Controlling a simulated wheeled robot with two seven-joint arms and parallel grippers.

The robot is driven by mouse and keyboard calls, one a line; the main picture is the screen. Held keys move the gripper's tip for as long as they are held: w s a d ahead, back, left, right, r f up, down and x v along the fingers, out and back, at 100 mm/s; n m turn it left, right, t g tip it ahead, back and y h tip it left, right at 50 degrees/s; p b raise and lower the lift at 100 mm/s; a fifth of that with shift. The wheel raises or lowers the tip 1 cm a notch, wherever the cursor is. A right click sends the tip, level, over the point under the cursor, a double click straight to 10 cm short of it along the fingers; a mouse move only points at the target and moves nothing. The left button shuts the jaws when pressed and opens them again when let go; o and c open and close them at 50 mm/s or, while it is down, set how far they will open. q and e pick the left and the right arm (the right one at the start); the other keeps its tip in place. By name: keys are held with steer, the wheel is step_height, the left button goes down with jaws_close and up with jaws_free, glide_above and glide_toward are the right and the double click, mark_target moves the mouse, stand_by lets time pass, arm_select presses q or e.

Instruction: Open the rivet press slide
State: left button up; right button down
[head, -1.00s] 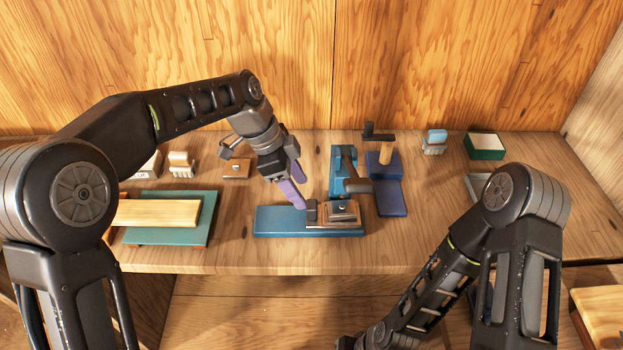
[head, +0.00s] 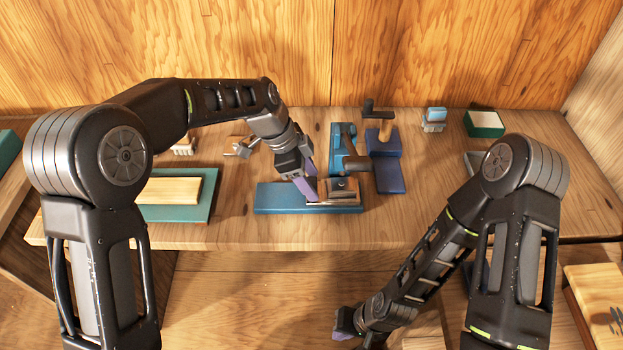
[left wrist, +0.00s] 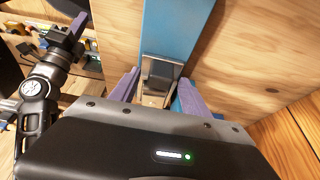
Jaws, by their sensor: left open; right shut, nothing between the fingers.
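A long blue base (head: 280,198) lies near the table's front edge, with a metal and brown slide carriage (head: 345,187) at its right end. My left gripper (head: 309,187) is open, pointing down at the carriage's left end. In the left wrist view, a dark grey block (left wrist: 161,73) on the slide shows between the two purple fingers (left wrist: 156,95), with the blue base (left wrist: 175,30) beyond. Whether either finger touches the block I cannot tell. My right gripper (head: 344,324) is shut and empty, low in front of the table.
A blue press with a dark handle (head: 357,163) and a navy block (head: 389,176) stand just behind the carriage. A board on a teal plate (head: 208,208) lies to the left. A brush (head: 434,117) and a green box (head: 484,124) stand at the back right.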

arm_select(q)
steer(key=shift+d+f, duration=0.2)
steer(key=shift+f, duration=0.35)
jaws_close()
stand_by(1.1)
